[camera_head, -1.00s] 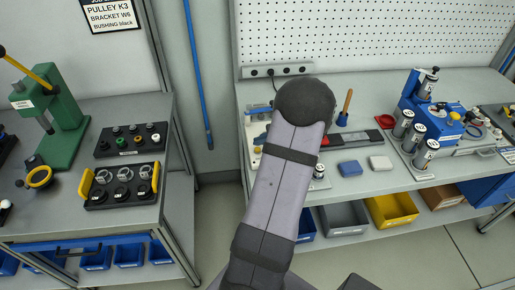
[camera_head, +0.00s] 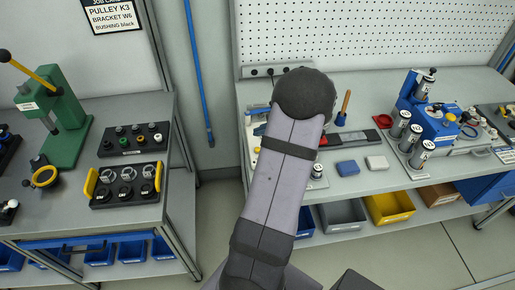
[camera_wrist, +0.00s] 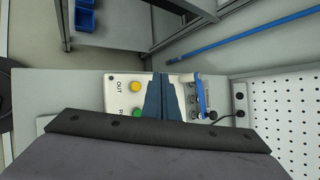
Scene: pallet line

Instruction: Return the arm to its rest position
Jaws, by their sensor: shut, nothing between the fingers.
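My gripper (camera_wrist: 163,98) shows in the wrist view as two dark blue fingers shut together with nothing between them. It is above a pale control box (camera_wrist: 125,98) with a yellow button, a green button and the word OUT; how high above it I cannot tell. In the head view my arm rises through the middle of the picture. My gripper is hidden there behind the arm.
The left bench (camera_head: 130,220) carries a green press (camera_head: 62,115) and two black part trays. The right bench (camera_head: 375,95) carries a blue fixture (camera_head: 440,122), several silver cylinders and a blue block (camera_head: 347,168). A pegboard (camera_head: 370,35) stands behind it.

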